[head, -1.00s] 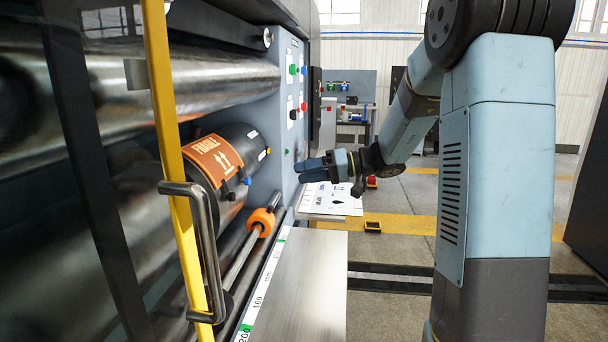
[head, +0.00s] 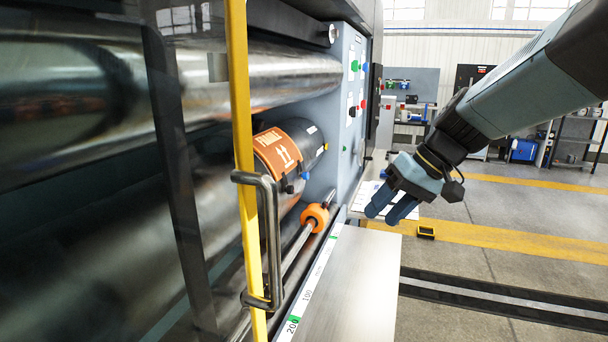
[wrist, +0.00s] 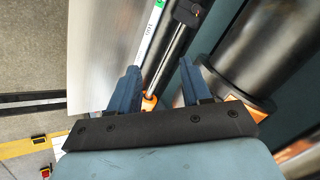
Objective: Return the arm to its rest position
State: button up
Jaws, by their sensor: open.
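My gripper (head: 390,211) shows in the head view right of the printer's side panel, in front of the white sheet. Its blue fingers are apart, pointing down and left, with nothing between them. My arm reaches in from the upper right. In the wrist view my gripper (wrist: 158,95) is also open and empty, above the machine's rod and metal ledge. The printer's side panel (head: 349,150) carries green, red and blue buttons. A dark cylinder with an orange FRAGILE label (head: 279,150) lies inside the machine, left of my gripper.
An orange collar (head: 317,216) sits on the rod beside the metal ledge (head: 365,270). A black-and-yellow block (head: 426,232) lies on the floor. Open floor is at the right.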

jog(key=s+d+m+t+h, duration=0.3)
jog(key=s+d+h, duration=0.3)
jog(key=s, duration=0.4)
jog(key=shift+s+d+r+t, duration=0.15)
jog(key=shift+d+r+t, duration=0.3)
jog(key=shift+d, duration=0.45)
